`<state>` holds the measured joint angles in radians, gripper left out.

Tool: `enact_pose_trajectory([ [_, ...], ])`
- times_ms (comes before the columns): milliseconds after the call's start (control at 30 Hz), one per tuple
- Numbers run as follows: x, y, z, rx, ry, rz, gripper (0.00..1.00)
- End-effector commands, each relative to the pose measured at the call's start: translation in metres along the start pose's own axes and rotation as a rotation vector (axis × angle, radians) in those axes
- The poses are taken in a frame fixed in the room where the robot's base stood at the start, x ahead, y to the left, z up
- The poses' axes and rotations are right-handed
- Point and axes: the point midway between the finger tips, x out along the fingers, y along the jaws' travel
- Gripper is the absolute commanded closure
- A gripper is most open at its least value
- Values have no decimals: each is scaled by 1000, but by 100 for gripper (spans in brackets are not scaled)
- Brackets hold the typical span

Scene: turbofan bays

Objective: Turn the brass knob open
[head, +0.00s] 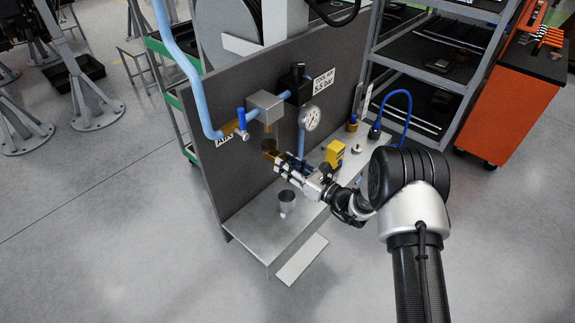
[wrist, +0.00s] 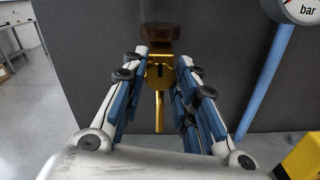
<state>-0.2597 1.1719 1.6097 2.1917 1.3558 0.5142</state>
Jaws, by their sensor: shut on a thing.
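The brass knob (wrist: 161,72) sits under the dark amber bowl (wrist: 159,34) on the grey panel, with a thin brass stem (wrist: 159,112) hanging below it. In the wrist view my gripper (wrist: 163,66) has a fingertip on each side of the knob and is shut on it. In the head view my gripper (head: 279,163) reaches to the panel just below the amber bowl (head: 269,148). The knob itself is hidden there by the fingers.
A metal cup (head: 287,201) stands on the shelf (head: 262,226) below. A pressure gauge (head: 309,118) and a blue-handled valve (head: 242,120) are on the panel. A yellow device (head: 334,154) stands to the right. Blue pipes run nearby.

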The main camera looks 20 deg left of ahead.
Motion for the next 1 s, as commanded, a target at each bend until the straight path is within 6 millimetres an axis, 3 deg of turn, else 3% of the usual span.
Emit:
enact_pose_trajectory([
  [467, 0, -1, -3, -119, 1, 0, 97],
  [1000, 0, -1, -6, -605, 1, 1, 97],
])
